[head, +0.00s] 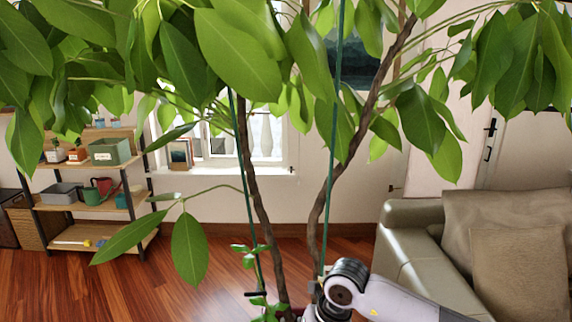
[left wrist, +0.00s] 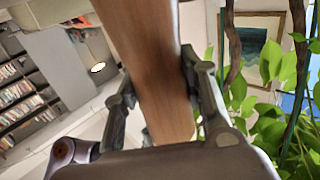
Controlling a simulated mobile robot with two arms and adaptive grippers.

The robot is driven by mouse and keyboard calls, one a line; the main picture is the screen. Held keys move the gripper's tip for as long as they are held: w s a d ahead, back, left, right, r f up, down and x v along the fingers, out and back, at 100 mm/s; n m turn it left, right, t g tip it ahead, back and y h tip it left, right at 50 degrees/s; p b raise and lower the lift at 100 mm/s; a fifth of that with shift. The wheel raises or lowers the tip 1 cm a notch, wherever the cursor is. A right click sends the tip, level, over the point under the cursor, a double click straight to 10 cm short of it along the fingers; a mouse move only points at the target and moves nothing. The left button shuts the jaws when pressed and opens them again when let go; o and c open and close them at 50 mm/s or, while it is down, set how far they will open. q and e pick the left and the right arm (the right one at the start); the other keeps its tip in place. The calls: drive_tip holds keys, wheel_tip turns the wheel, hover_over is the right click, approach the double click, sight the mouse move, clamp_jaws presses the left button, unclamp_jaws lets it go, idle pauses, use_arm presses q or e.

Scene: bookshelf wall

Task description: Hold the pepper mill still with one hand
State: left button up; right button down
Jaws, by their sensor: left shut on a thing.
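The pepper mill (left wrist: 145,35) shows in the left wrist view as a smooth brown wooden body running from the top edge down between my fingers. My left gripper (left wrist: 162,84) is shut on it, with one finger against each side. The mill's ends are not clearly visible, and I cannot tell whether it touches any surface. In the head view I see neither the mill nor my left gripper. A white arm link of mine with a dark joint comes in from the lower right there; my right gripper's fingers do not show.
A leafy plant (head: 238,48) with dark stems and green stakes fills the head view's middle. A beige sofa (head: 405,240) stands at right, a wooden shelf (head: 80,207) with pots and boxes at left. Wood floor (head: 180,280) is open between shelf and plant.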

use_arm(q)
drive_tip(key=shift+s+f, duration=0.1)
drive_tip(key=shift+f, duration=0.25)
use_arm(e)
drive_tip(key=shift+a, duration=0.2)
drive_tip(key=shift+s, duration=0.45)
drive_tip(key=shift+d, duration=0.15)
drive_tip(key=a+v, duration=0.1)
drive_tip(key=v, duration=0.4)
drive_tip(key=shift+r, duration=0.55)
use_arm(q)
drive_tip(key=shift+r, duration=0.1)
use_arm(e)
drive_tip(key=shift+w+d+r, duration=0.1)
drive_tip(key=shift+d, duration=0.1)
use_arm(q)
drive_tip(key=o, duration=1)
drive_tip(key=shift+c, duration=0.2)
drive_tip(key=o, duration=0.5)
drive_tip(key=shift+r, duration=0.25)
